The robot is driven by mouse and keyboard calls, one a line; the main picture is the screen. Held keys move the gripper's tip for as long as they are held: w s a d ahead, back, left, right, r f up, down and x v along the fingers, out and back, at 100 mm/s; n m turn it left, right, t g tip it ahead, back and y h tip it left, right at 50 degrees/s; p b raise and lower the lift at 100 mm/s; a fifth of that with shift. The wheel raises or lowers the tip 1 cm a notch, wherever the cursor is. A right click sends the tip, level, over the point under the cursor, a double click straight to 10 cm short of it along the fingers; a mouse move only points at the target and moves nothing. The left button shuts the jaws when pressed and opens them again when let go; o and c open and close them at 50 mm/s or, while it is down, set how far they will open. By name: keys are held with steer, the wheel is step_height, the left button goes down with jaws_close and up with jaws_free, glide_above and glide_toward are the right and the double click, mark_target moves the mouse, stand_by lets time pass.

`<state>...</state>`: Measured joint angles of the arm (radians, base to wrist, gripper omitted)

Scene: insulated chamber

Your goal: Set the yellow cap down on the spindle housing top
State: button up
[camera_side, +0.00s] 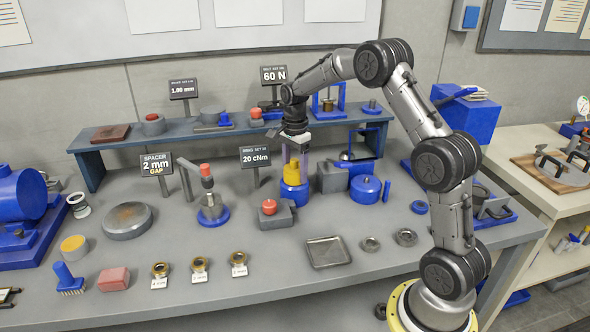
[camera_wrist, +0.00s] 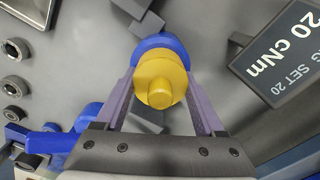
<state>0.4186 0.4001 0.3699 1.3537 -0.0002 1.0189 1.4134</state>
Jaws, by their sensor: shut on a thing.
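The yellow cap (camera_side: 292,174) is held between the two pale purple fingers of my gripper (camera_side: 294,160), which points down. In the wrist view the cap (camera_wrist: 160,82) shows as a round flanged disc with a raised knob, with a finger on each side. The blue spindle housing (camera_side: 294,194) stands on the bench directly below the cap. It also shows behind the cap in the wrist view (camera_wrist: 158,43). The cap hides most of the housing top, so I cannot tell whether the two touch.
A grey block with a red knob (camera_side: 269,208) stands front left of the housing. A grey block (camera_side: 331,178) and a blue lidded pot (camera_side: 365,189) stand to its right. The "20 cNm" sign (camera_side: 255,156) is close on the left. A raised shelf (camera_side: 225,137) runs behind.

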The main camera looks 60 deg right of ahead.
mark_target(295, 159)
steer(key=shift+f, duration=0.15)
steer(key=o, duration=1.3)
step_height(295, 159, up, 12)
steer(key=shift+r, duration=0.1)
steer(key=s+a+r+n+t, duration=0.2)
steer(key=s+a+r+n, duration=0.1)
steer(key=s+a+n, duration=0.5)
steer(key=s+a+r+n+t, duration=0.2)
steer(key=s+a+r+n, duration=0.3)
steer(key=s+a, duration=0.4)
steer(key=shift+s+a+f+n+t, duration=0.25)
steer(key=shift+s+a+f+n, duration=0.2)
steer(key=shift+s+f+n, duration=1.05)
steer(key=shift+s+a+f+n+t, duration=0.45)
steer(key=shift+s+n, duration=0.7)
steer(key=shift+s, duration=0.9)
steer(key=shift+s+a+f+n+t, duration=0.1)
steer(key=shift+s+a+f+n, duration=0.3)
steer(key=shift+s+f+n, duration=1.15)
